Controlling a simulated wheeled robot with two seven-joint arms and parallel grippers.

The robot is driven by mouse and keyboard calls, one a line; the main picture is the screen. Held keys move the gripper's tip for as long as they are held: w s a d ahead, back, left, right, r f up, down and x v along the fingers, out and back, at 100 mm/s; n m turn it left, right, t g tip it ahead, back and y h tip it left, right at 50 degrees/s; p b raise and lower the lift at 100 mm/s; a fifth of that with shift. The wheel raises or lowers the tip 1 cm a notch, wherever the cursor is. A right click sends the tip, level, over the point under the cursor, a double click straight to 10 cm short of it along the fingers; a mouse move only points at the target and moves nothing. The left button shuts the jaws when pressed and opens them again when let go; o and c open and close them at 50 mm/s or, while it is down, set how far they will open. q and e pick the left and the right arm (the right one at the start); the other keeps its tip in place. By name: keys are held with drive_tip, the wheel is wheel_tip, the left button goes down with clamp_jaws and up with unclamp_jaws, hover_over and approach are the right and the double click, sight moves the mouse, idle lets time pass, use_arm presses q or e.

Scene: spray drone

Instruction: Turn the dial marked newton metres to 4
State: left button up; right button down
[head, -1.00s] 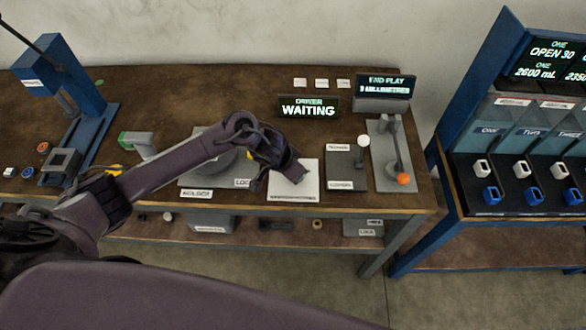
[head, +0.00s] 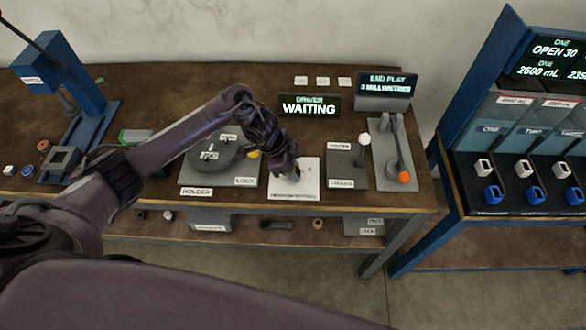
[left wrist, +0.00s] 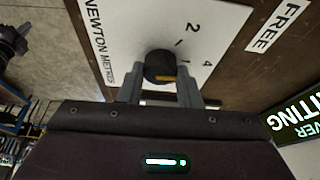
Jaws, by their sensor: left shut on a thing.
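A small orange mark shows on the knob's side nearest the camera. My left gripper (left wrist: 160,92) has one grey finger on each side of the knob and is shut on it. In the head view my left gripper (head: 287,174) points down onto the white plate (head: 308,175) and hides the knob. My right gripper is not in view.
Left of the plate is the grey holder (head: 212,155) with a lock label. To the right are a grey panel with a white-knobbed lever (head: 364,140) and an orange-knobbed lever (head: 404,177). The driver display (head: 309,106) behind reads WAITING. A FREE label (left wrist: 277,25) lies beside the plate.

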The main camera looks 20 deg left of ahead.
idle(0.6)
use_arm(q)
drive_tip(key=o, duration=1)
drive_tip(key=shift+r, duration=0.1)
drive_tip(key=b+v, duration=0.1)
drive_tip(key=v, duration=0.6)
drive_tip(key=shift+a+r, duration=0.25)
drive_tip(key=shift+r, duration=0.05)
